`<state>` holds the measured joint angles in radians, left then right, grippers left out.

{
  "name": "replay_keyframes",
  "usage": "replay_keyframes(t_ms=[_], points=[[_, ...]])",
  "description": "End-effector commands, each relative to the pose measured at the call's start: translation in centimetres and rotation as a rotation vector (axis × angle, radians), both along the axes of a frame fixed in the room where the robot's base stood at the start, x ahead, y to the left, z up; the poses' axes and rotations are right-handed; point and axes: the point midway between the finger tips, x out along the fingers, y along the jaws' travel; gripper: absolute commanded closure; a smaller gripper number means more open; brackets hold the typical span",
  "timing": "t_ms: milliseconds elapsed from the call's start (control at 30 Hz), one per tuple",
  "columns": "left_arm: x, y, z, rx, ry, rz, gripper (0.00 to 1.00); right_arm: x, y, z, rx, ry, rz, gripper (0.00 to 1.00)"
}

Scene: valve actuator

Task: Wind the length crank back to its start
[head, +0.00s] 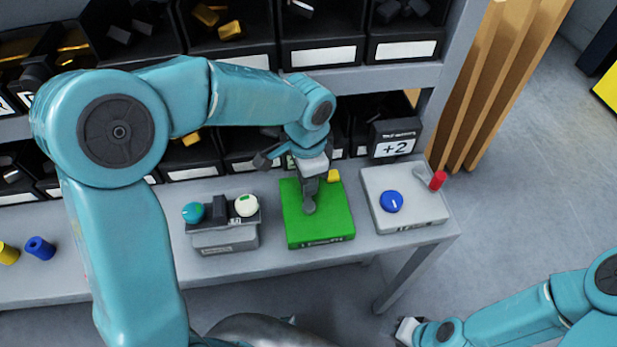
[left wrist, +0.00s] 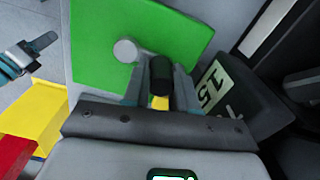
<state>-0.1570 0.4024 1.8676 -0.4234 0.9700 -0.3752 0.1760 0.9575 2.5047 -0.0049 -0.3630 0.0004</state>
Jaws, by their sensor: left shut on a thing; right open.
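A green box (head: 330,227) stands on the bench, and a grey crank arm (head: 310,206) lies across its top. I take this to be the length crank. In the left wrist view the green face (left wrist: 105,30) carries a round grey hub (left wrist: 126,50) beside a black handle (left wrist: 161,68). My left gripper (head: 312,186) is over the box, with its fingers (left wrist: 160,88) shut around the black handle. The gripper partly hides the crank. My right gripper (head: 405,330) is open and empty, low in front of the bench.
A grey box with a blue knob (head: 392,201) and a red-handled crank (head: 438,180) stands to the right. A grey unit (head: 225,237) with teal and white knobs stands left. Shelf bins line the back.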

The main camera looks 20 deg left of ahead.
Motion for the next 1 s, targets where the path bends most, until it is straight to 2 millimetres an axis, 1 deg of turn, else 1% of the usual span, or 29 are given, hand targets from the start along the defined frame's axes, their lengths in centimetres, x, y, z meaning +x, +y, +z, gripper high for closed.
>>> replay_keyframes(t_ms=[33, 333, 367, 400, 433, 667, 767, 867, 967, 1000], points=[[-0.3, 0.0, -0.3, 0.001, 0.011, 0.0, 1.0, 0.0, 0.0, -0.1, 0.0, 0.0, 0.0, 0.57], [-0.3, 0.0, -0.4, 0.002, 0.013, -0.001, 1.0, 0.0, 0.0, -0.1, 0.0, 0.0, 0.0, 0.57], [-0.3, 0.0, -0.4, 0.002, 0.013, -0.002, 0.63, 0.0, 0.0, -0.1, 0.0, 0.0, 0.0, 0.57], [-0.3, 0.0, -0.4, 0.001, 0.013, -0.002, 0.5, 0.0, 0.0, -0.1, 0.0, 0.0, 0.0, 0.57], [-0.3, 0.0, -0.3, 0.001, 0.013, -0.002, 0.48, 0.0, 0.0, -0.1, 0.0, 0.0, 0.0, 0.57], [-0.2, 0.0, -0.1, 0.001, 0.006, -0.001, 0.48, 0.0, 0.0, 0.0, 0.0, 0.0, 0.0, 0.57], [-0.1, 0.0, 0.5, 0.001, 0.004, -0.001, 0.48, 0.0, 0.0, 0.0, 0.0, 0.0, 0.0, 0.57], [0.0, 0.0, 2.1, 0.001, 0.001, -0.001, 0.48, 0.0, 0.0, 0.1, 0.0, 0.0, 0.0, 0.57], [0.0, -0.1, 4.6, -0.001, -0.001, 0.0, 0.48, 0.0, 0.0, 0.2, 0.0, 0.0, 0.0, 0.57], [0.0, -0.1, 5.7, -0.001, -0.001, -0.001, 0.48, 0.0, 0.0, 0.3, 0.0, 0.0, 0.0, 0.57]])
